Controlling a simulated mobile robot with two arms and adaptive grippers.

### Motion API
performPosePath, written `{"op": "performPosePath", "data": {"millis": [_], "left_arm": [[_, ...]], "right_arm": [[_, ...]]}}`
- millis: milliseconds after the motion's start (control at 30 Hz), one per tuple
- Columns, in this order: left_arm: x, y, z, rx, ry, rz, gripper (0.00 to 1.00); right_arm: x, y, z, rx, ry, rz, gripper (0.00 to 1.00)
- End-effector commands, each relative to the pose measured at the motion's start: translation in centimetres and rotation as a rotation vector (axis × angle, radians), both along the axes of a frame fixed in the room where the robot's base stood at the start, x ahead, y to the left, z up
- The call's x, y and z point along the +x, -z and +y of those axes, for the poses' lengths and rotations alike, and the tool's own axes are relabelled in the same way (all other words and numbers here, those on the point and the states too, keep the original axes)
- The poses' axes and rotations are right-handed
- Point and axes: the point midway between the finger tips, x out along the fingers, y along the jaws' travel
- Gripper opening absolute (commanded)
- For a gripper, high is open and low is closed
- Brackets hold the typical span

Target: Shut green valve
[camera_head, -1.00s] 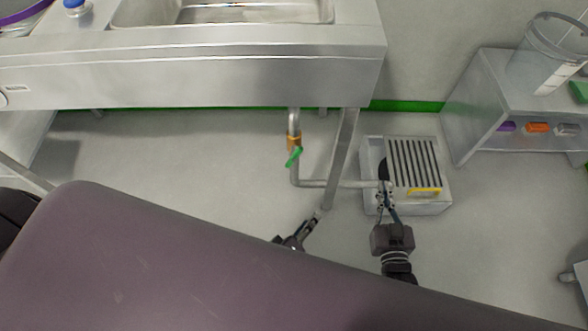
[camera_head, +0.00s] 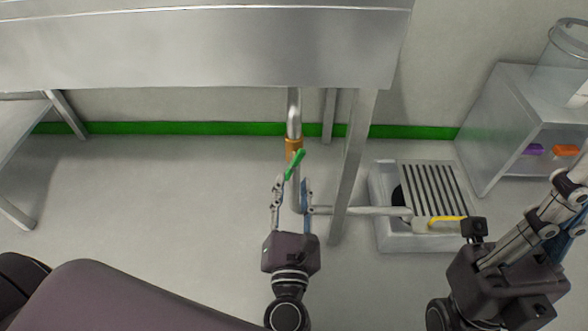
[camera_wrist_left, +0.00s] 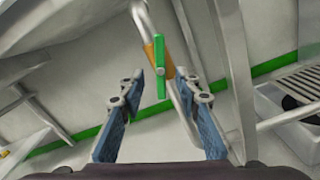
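The green valve handle (camera_head: 297,162) sits on an orange valve body (camera_head: 293,144) on the vertical drain pipe under the steel sink. The handle slants a little relative to the pipe. My left gripper (camera_head: 291,183) is open, its fingers to either side of the pipe in the head view, near the handle's lower end. In the left wrist view the green handle (camera_wrist_left: 161,68) shows upright above and between the open fingertips (camera_wrist_left: 164,85), with no visible contact. My right gripper's body (camera_head: 505,280) is at the lower right; its fingers reach toward the right edge, partly cut off.
The pipe bends into a horizontal run (camera_head: 360,211) toward a floor drain box (camera_head: 430,243) with a grate and yellow handle. A table leg (camera_head: 354,165) stands right of the valve. A steel cabinet (camera_head: 500,135) is at the right. Floor left of the pipe is clear.

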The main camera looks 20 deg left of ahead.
Motion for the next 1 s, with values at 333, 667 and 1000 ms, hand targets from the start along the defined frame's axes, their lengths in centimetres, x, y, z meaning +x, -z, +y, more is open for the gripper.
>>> {"op": "performPosePath", "data": {"millis": [333, 667, 1000], "left_arm": [[5.3, -0.1, 1.4, 0.005, 0.002, -0.002, 0.31], [6.5, -0.1, 1.8, 0.006, 0.004, 0.001, 0.31], [6.5, 0.0, 1.8, 0.006, 0.004, 0.001, 0.06]], "right_arm": [[0.1, 0.4, 0.0, -0.001, 0.000, 0.004, 0.00], [0.1, 0.5, 0.0, -0.001, 0.000, 0.004, 0.00], [0.1, 0.5, 0.1, -0.002, 0.000, 0.005, 0.00]]}}
